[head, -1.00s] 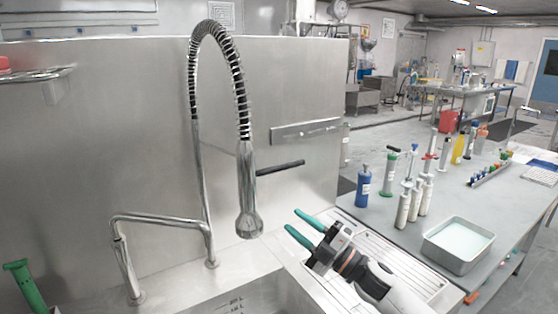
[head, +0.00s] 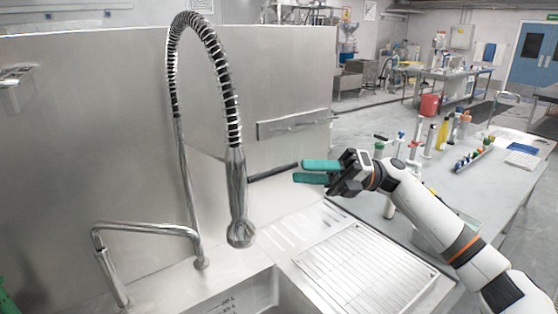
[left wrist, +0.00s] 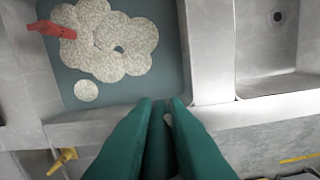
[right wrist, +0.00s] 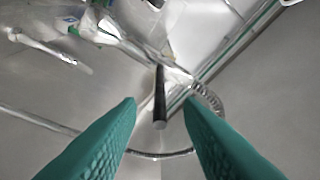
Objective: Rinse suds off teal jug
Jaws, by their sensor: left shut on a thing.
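The teal jug (left wrist: 172,60) fills the upper left of the left wrist view, with pale speckled suds (left wrist: 125,48) on its face. My left gripper (left wrist: 160,104) is shut on a teal part between its fingers, which looks like the jug's handle. The jug and left gripper do not show clearly in the head view. My right gripper (head: 302,172) is open, its fingertips at the free end of the black tap lever (head: 270,172). In the right wrist view the lever (right wrist: 160,98) lies between the parted fingers. The spray head (head: 238,205) hangs over the sink.
The sink basin (head: 235,297) is below the spray head, with a ribbed drainboard (head: 365,270) to its right. A swing spout (head: 145,228) stands at the left. Bottles stand on the side bench (head: 480,190). A red piece (left wrist: 50,29) overlaps the jug's corner.

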